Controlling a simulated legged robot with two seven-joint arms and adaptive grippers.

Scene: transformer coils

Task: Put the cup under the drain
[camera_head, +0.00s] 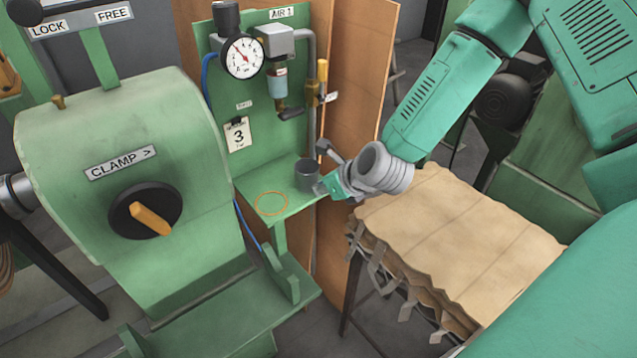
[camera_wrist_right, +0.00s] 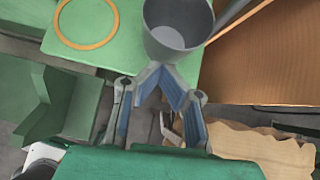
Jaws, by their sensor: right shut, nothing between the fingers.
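The cup (camera_head: 307,175) is a dark grey, open-topped cup. It stands upright on the green shelf (camera_head: 255,184), near its right edge. In the right wrist view the cup (camera_wrist_right: 178,27) is at the top middle and looks empty. An orange ring (camera_head: 271,204) marks the shelf to the left of the cup. The drain (camera_head: 290,113) is the dark fitting below the filter bowl, above the shelf. My right gripper (camera_head: 322,187) is shut and empty, its tips right beside the cup. I cannot tell whether they touch it. My left gripper is out of view.
A pressure gauge (camera_head: 243,56) and filter bowl (camera_head: 277,85) are on the green back panel. A green clamp housing (camera_head: 120,220) fills the left. A stack of brown sheets (camera_head: 455,230) lies below my right arm. A wooden board (camera_head: 357,70) stands behind.

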